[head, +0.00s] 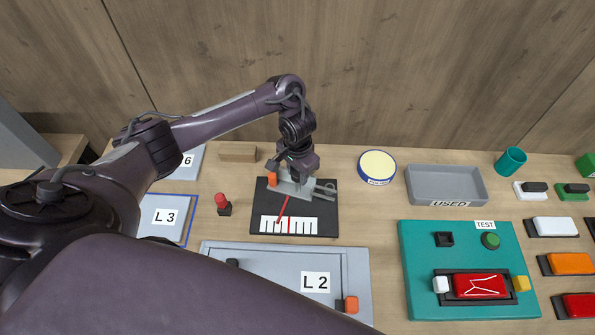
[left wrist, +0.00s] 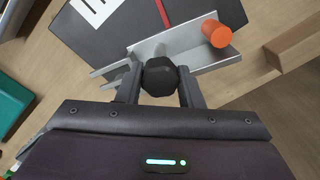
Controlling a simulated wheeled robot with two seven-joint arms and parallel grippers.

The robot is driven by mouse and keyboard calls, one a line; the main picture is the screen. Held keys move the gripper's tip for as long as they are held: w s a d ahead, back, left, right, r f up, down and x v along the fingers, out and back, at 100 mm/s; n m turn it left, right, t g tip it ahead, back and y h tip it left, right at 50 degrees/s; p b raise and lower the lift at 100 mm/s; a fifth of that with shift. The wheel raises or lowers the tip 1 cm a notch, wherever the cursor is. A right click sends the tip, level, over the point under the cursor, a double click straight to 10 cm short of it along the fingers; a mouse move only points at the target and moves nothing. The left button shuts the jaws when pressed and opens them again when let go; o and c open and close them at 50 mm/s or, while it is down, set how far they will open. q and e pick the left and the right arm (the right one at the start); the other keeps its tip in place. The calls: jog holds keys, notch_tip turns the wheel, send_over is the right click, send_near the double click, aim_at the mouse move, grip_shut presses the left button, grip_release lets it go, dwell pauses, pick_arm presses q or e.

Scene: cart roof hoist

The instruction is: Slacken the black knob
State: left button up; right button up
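The black knob (left wrist: 160,77) shows in the left wrist view as a dark faceted head on a grey metal bracket (left wrist: 180,45). My left gripper (left wrist: 161,80) has one finger on each side of it, and both fingers appear to touch it. In the head view my left gripper (head: 298,178) comes down over the bracket and hides the knob. An orange cylinder (left wrist: 216,33) stands on the bracket beside the knob. A red pointer (head: 282,210) reaches over a white scale on the black plate (head: 328,222). My right gripper is not in view.
A grey panel marked L 2 (head: 260,262) lies in front of the plate. A red-topped post (head: 222,204) stands left of it. A yellow round container (head: 377,166), a grey USED tray (head: 446,184) and a teal TEST board (head: 415,270) are to the right.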

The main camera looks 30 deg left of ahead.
pick_arm(q)
jog(key=o, duration=0.5)
jog(key=shift+s+f, duration=0.1)
jog(key=shift+f, duration=0.05)
jog(key=shift+c, duration=0.2)
jog(key=shift+r, duration=0.2)
jog(key=shift+w+r, duration=0.3)
jog(key=shift+r, duration=0.25)
jog(key=shift+s+r, duration=0.15)
jog(key=shift+r, duration=0.6)
notch_tip(320, 180, up, 3)
jog(key=shift+f, duration=0.1)
jog(key=shift+r, duration=1.05)
